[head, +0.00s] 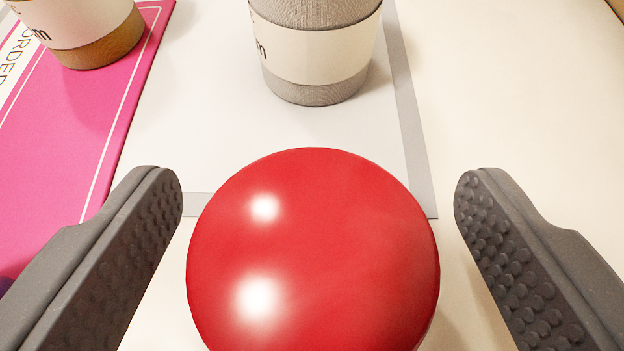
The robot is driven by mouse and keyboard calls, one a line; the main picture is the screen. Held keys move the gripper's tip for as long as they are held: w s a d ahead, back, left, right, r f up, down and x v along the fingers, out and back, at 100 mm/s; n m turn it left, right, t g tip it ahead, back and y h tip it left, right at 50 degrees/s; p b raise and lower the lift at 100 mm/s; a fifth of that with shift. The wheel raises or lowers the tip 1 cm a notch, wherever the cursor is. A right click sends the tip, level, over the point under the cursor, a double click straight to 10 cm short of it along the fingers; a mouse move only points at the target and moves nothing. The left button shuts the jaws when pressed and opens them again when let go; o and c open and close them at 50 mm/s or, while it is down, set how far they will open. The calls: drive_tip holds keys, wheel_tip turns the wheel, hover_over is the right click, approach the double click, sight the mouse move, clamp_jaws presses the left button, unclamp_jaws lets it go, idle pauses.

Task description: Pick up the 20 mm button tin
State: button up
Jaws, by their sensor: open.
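My gripper (318,188) is open, with one dark, studded finger on each side of a glossy red round thing (330,235). There is a gap between the red thing and each finger. Its near side runs out of the bottom of the picture, and no label shows on it. A grey cylinder (318,92) with a cream label stands beyond it, its top cut off. A brown cylinder (105,45) with a similar label stands at the upper left, also cut off. Only an "m" ending is readable on these labels, so I cannot tell which thing is the 20 mm button tin.
A white sheet with a grey border (412,135) lies under the grey cylinder. A pink panel with a white line (75,130) lies at the left, under the brown cylinder. The pale surface (530,110) at the right is clear.

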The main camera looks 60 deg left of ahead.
drive_tip(key=shift+w+a, duration=0.1)
drive_tip(key=shift+a, duration=0.05)
drive_tip(key=c, duration=1.1)
